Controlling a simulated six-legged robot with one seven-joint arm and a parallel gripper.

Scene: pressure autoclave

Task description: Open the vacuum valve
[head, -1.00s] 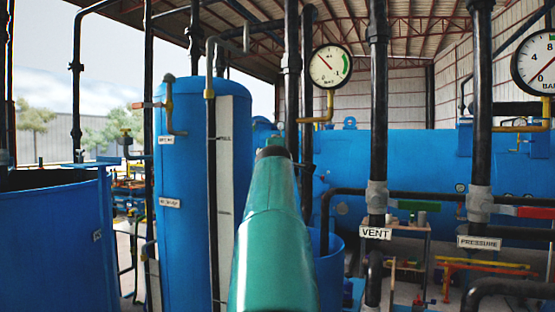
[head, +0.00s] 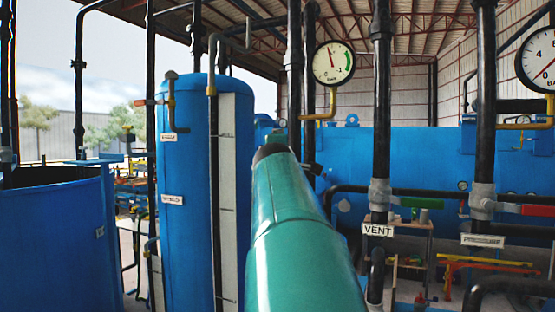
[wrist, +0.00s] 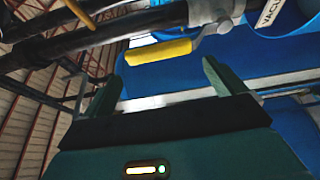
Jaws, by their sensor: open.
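The vacuum valve shows at the top of the wrist view, with a grey body (wrist: 213,12) on a dark pipe and a lever with a yellow handle (wrist: 160,52). The handle lies beside the pipe and runs roughly along it. A label reading "VACU" (wrist: 273,12) is cut off at the upper right. My gripper (wrist: 164,75) is open and empty, with its two fingers apart just below the yellow handle. I see no clear contact. In the head view my green arm covers this valve, and the gripper is hidden.
The vent valve's green handle (head: 421,203) and the pressure valve's red handle (head: 537,210) are to the right. A vacuum gauge (head: 333,63) hangs above my arm. Vertical pipes (head: 381,110) stand close by. Blue tanks (head: 187,240) stand on the left.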

